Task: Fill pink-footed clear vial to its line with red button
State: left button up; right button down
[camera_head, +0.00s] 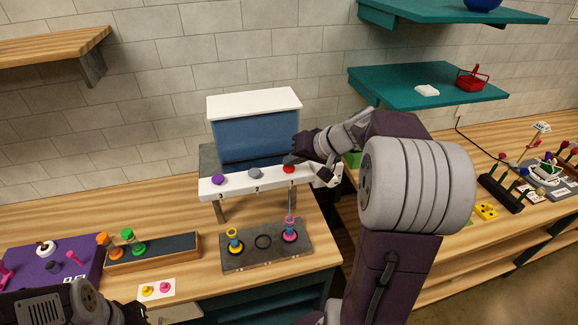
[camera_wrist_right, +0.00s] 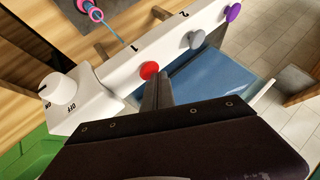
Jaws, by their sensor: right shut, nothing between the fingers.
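The dispenser has a blue tank (camera_head: 258,135) and a white front bar (camera_head: 238,184) with numbered buttons. The red button (camera_head: 289,170) is at position 1; it also shows in the right wrist view (camera_wrist_right: 149,70). My right gripper (camera_head: 291,160) is shut and empty, its fingertips right at the red button. I cannot tell how far the button is pressed. The pink-footed clear vial (camera_head: 290,236) stands upright below position 1. A thin bluish stream (camera_wrist_right: 117,34) runs between the bar and the vial. The vial's line and liquid level are too small to read. My left gripper is out of view.
A yellow-footed vial (camera_head: 235,246) stands on the grey tray (camera_head: 262,258) beside an empty ring. The grey button (camera_head: 255,174) and purple button (camera_head: 218,179) sit left of the red one. A white knob (camera_wrist_right: 57,88) is at the bar's end.

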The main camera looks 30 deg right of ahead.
dwell(0.4)
jog(key=shift+r+p, duration=0.65)
jog(key=shift+r, duration=0.3)
notch_tip(320, 180, up, 5)
jog(key=p, duration=0.3)
dwell(2.5)
notch_tip(320, 180, up, 4)
jog(key=p, duration=0.5)
send_over(292, 169)
jog(key=shift+f+b, duration=0.1)
jog(key=shift+b, duration=0.3)
